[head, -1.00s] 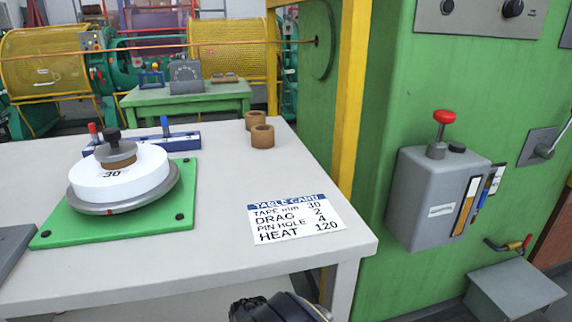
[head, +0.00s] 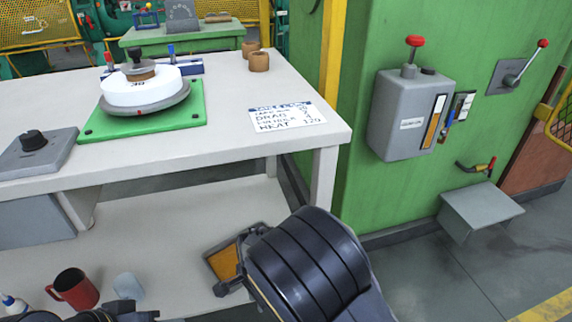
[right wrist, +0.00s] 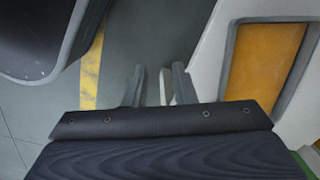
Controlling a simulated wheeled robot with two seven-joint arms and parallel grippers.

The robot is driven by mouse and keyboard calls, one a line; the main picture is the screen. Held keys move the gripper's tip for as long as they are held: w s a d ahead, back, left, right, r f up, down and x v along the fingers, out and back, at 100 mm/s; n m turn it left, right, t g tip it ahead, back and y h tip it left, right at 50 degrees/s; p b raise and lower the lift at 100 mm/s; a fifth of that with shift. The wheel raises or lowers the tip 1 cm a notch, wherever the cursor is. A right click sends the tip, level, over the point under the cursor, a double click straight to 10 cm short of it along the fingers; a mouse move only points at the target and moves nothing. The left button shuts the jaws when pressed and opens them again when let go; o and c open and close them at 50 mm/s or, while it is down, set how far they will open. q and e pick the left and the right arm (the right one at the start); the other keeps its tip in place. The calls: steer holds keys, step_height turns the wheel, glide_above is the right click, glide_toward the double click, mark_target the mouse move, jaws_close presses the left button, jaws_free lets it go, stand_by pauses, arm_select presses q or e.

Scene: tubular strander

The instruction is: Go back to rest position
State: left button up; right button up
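My right arm (head: 305,265) reaches in from the bottom of the head view, in front of the table. In the right wrist view my right gripper (right wrist: 160,84) has its two fingers apart, with nothing seen held between them. Floor and a pale edge show beyond the fingers. An orange panel in a grey frame (right wrist: 265,68) lies to the right of the fingers, apart from them. Dark parts of my left arm (head: 100,315) show at the bottom left of the head view; the left gripper's fingers cannot be made out.
The white table (head: 230,160) carries a green-based turntable (head: 145,118), a card (head: 288,116) and brown rings (head: 259,62). The lower shelf (head: 160,235) holds a red mug (head: 73,288). A grey box (head: 408,115) is on the green machine; floor is clear at right.

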steer(key=s+d+r+n+y, duration=0.3)
steer(key=d+r+y, duration=0.2)
steer(key=d+r, duration=1)
steer(key=s+d+r+n+t+h, duration=0.1)
steer(key=s+d+r+n+t, duration=0.2)
steer(key=s+d, duration=0.3)
steer(key=s+d+r+n+t+h, duration=0.1)
steer(key=s+d+r+n+t, duration=0.15)
steer(key=s+d, duration=0.45)
step_height(320, 180, up, 34)
steer(key=p, duration=3.4)
steer(key=shift+a, duration=0.2)
steer(key=shift+r, duration=0.1)
